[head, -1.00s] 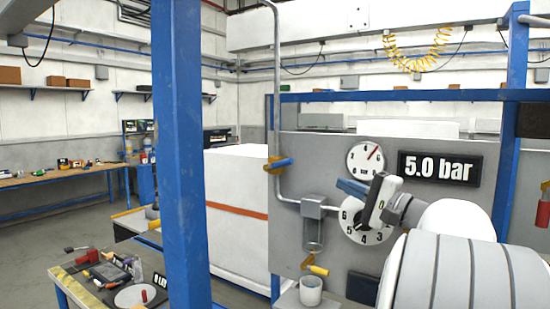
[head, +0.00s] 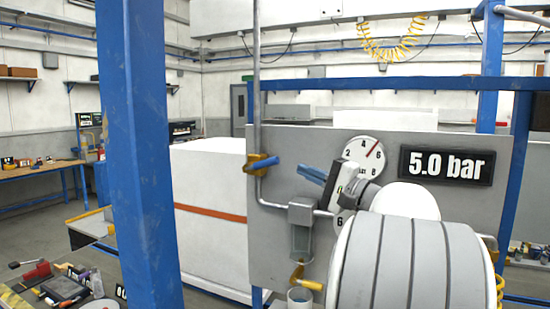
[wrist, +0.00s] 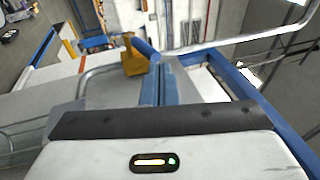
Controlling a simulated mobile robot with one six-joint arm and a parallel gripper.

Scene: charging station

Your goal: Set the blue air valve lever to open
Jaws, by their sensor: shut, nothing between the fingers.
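The blue valve lever (head: 263,164) sits on a yellow valve body on the grey vertical pipe (head: 256,110), at the left edge of the panel. In the head view it lies roughly crosswise to that pipe. My gripper (head: 302,169) is shut and empty, its blue fingers together and pointing left at the lever with a gap between in the head view. In the wrist view the closed fingertips (wrist: 162,62) appear just beside the lever (wrist: 145,47) and the yellow body (wrist: 131,62). I cannot tell whether they touch.
A gauge (head: 370,160) and a "5.0 bar" display (head: 447,166) are on the grey panel. A dial is partly hidden behind my gripper. A filter bowl (head: 301,235) with a yellow-handled drain (head: 305,280) hangs below. A blue post (head: 140,150) stands at left.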

